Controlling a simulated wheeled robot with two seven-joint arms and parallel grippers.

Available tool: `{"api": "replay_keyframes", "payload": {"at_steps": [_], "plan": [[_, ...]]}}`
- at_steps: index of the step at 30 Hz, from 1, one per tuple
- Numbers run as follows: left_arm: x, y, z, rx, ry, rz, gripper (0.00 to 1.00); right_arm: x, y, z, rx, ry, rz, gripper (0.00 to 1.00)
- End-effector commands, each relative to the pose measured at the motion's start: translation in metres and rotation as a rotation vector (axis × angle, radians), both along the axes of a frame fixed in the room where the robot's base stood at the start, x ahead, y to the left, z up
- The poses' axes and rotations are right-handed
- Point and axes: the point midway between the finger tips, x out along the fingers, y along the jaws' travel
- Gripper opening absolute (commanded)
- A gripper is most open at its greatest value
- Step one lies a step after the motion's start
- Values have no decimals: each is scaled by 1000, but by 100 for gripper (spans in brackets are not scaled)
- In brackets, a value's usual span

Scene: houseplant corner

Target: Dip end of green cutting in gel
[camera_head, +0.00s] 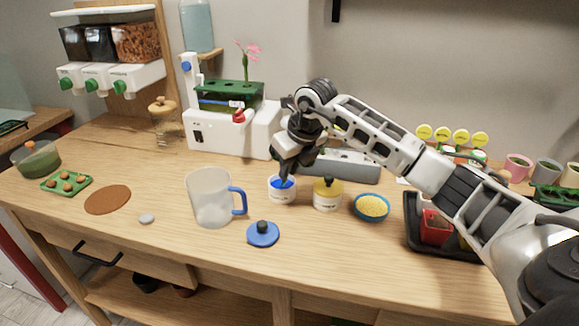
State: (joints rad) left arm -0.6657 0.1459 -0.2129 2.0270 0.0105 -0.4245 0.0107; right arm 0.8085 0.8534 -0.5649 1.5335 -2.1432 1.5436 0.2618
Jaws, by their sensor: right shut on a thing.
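A small white jar with blue gel (283,198) stands open on the wooden counter, between the frosted mug and a yellow-topped jar. My right gripper (284,174) points down directly over this jar, with its fingertips close to the opening. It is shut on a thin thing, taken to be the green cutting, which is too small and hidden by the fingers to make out. I cannot tell whether its end touches the gel. A blue lid with a dark knob (263,234) lies on the counter in front of the jar. My left gripper is out of view.
A frosted mug with a blue handle (211,200) stands left of the gel jar. The yellow-topped jar (327,196) and a blue bowl of yellow grains (372,207) stand right. A white machine (215,131) is behind. A black tray (412,236) is under my right arm. The front counter is mostly clear.

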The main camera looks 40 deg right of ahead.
Motion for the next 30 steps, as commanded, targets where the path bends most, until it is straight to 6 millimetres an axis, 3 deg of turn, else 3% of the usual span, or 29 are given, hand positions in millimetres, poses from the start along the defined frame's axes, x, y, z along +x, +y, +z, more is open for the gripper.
{"api": "replay_keyframes", "payload": {"at_steps": [13, 30], "plan": [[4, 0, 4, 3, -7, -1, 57, -1, 0, 1, -1, 7, 0, 0], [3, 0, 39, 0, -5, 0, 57, 0, 0, 49, 0, 3, 0, 0]]}}
